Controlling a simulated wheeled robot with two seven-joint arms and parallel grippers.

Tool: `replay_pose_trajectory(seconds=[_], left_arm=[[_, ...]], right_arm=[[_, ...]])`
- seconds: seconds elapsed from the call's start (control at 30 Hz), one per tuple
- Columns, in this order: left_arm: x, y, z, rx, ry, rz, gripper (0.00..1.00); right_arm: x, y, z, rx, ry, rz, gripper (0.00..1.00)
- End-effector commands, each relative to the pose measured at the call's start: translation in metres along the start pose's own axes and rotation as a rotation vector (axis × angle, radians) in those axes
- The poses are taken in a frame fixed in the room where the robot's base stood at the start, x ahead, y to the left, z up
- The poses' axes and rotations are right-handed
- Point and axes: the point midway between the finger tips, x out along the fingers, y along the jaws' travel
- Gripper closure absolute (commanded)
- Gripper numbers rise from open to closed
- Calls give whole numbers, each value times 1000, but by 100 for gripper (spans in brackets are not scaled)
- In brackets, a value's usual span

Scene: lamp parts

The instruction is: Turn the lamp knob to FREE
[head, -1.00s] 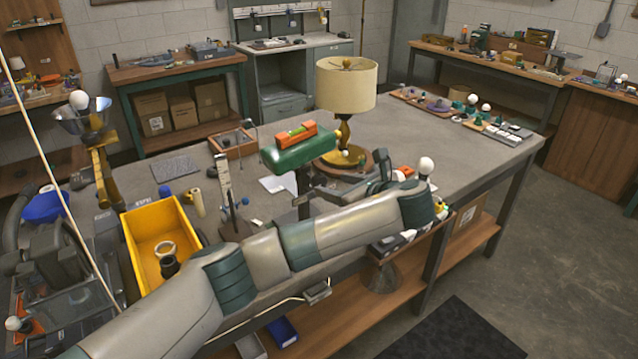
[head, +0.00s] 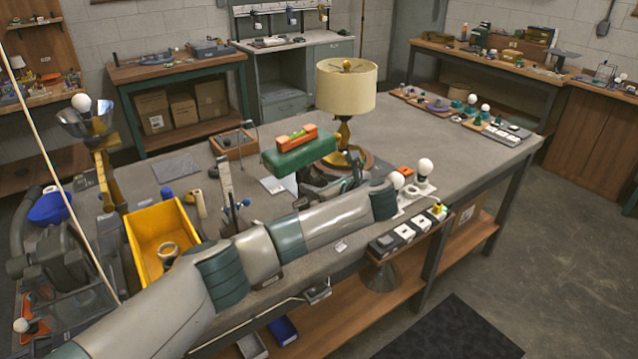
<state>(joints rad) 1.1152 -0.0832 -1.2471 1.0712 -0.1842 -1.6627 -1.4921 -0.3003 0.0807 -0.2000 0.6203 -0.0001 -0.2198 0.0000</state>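The lamp (head: 346,87) has a cream shade, a brass-coloured stem and a round base, and stands upright on the workbench. Its knob is too small or hidden for me to pick out, and I cannot read any FREE mark. My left arm comes in from the lower left and lies across the front of the bench. My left gripper (head: 328,178) is dark and sits in front of the lamp base, partly behind the arm's wrist. Its fingers are too small and covered to show whether they are open, or whether they touch the lamp. My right gripper is not in view.
A green block (head: 290,158) with an orange level (head: 297,138) stands close left of the lamp. A yellow bin (head: 160,238) is at the left. White bulbs (head: 425,167) and switch boxes (head: 404,232) are right of the wrist. The bench's right part (head: 450,150) is mostly clear.

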Motion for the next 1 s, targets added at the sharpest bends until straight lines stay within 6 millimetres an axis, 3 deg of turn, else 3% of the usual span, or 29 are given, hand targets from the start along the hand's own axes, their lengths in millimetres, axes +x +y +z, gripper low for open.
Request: replay_pose_trajectory(seconds=[0.03, 0.13, 0.57, 1.0], left_arm=[[0, 0, 0, 0, 0, 0, 64], [0, 0, 0, 0, 0, 0, 88], [0, 0, 0, -41, 2, -18, 89], [0, 2, -2, -297, 2, -122, 89]], right_arm=[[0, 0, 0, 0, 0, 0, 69], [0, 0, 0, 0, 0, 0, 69], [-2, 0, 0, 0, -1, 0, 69], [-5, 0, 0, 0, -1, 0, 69]])
